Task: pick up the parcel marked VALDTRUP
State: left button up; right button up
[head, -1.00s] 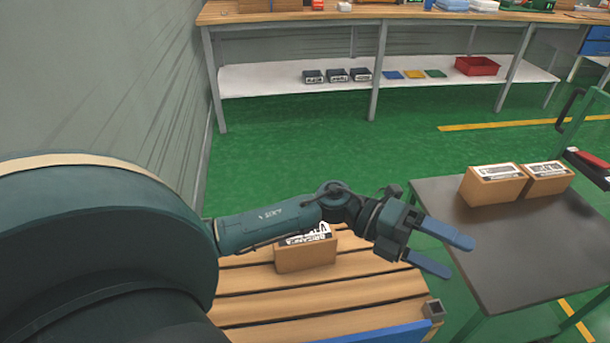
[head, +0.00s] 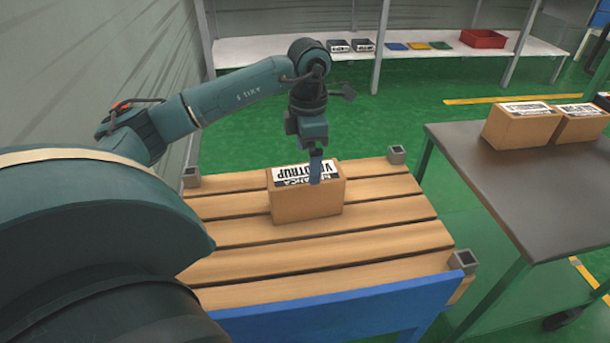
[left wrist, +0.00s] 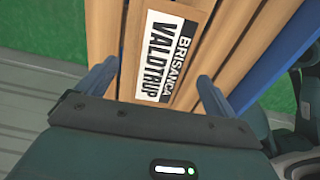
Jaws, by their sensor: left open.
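The parcel marked VALDTRUP (head: 305,203) is a brown box with a black-and-white label on top. It stands on a slatted wooden pallet (head: 400,236). In the left wrist view the parcel's label (left wrist: 166,55) reads BRISANCA VALDTRUP. My left gripper (head: 316,170) points down over the parcel, in front of part of the label. In the left wrist view my left gripper (left wrist: 160,85) is open, with its two blue fingers on either side of the parcel's near end. I cannot tell how far down the fingers reach. My right gripper is not in view.
A dark-topped cart (head: 475,165) at right carries two labelled brown boxes (head: 520,127). Small metal corner posts (head: 462,260) and a blue board (head: 340,310) edge the pallet. A shelf with a red tray (head: 483,39) stands behind.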

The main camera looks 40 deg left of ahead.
aim_at(305, 173)
pick_arm(q)
notch_tip(305, 173, down, 3)
jog(key=shift+r+b, duration=0.1)
jog(key=shift+b, duration=0.2)
jog(key=f+b, duration=0.1)
jog(key=f, duration=0.2)
jog(key=f+b, duration=0.1)
jog(key=f, duration=0.1)
jog(key=shift+s+a+b, duration=0.1)
jog(key=shift+s+b, duration=0.2)
jog(key=shift+s, duration=0.05)
jog(key=shift+f, duration=0.2)
jog(key=shift+r, duration=0.1)
jog(key=shift+c, duration=0.6)
jog(key=c, duration=1.3)
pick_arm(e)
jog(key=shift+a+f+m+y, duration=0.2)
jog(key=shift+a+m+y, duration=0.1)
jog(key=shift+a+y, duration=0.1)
